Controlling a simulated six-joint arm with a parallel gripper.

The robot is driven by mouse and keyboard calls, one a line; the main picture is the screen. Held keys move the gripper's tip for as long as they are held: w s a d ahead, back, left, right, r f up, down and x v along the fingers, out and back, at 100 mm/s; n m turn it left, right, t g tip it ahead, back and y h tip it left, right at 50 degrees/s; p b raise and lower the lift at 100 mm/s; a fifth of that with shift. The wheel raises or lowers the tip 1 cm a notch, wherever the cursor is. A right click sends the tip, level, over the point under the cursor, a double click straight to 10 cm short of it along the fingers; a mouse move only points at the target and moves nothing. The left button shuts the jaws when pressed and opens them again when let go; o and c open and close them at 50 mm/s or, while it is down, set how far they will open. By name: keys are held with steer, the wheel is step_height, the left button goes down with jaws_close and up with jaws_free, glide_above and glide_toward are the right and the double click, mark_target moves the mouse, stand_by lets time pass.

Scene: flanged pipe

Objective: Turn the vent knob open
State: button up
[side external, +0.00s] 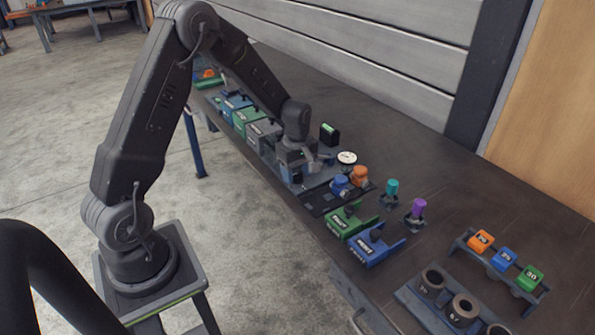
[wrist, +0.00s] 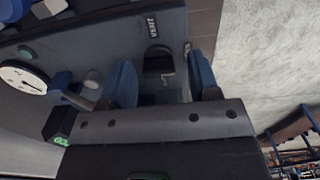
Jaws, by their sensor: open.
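The vent knob (wrist: 158,62) is a dark knob below the white VENT label (wrist: 152,25) in the wrist view. My gripper (wrist: 162,70) is open, with one bluish finger on the left of the knob and one on the right. Gaps show between the knob and both fingers, though its depth between them is hard to tell. In the side view my gripper (side external: 300,172) points down low over the panel on the bench, left of the white gauge. It hides the vent knob there.
The white dial gauge (wrist: 23,77) and a dark box with a green display (wrist: 60,128) lie left of the fingers in the wrist view. In the side view, blue (side external: 340,184) and orange (side external: 359,175) knobbed parts stand close right of my gripper.

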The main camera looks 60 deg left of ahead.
mark_target(297, 173)
steer(key=shift+w, duration=0.1)
step_height(297, 173, up, 8)
steer(key=shift+f, duration=0.1)
stand_by(0.5)
steer(key=shift+s+d+r, duration=0.2)
steer(key=shift+r, duration=0.25)
steer(key=s+d+r+m+t, duration=0.4)
steer(key=s+d+r+m, duration=0.8)
steer(key=s+r, duration=0.15)
steer(key=s+d+m+t, duration=0.1)
steer(key=s+d+m, duration=0.2)
steer(key=s+m, duration=0.3)
steer(key=shift+s+r+t, duration=0.3)
steer(key=shift+s+r, duration=0.15)
steer(key=shift+s, duration=0.3)
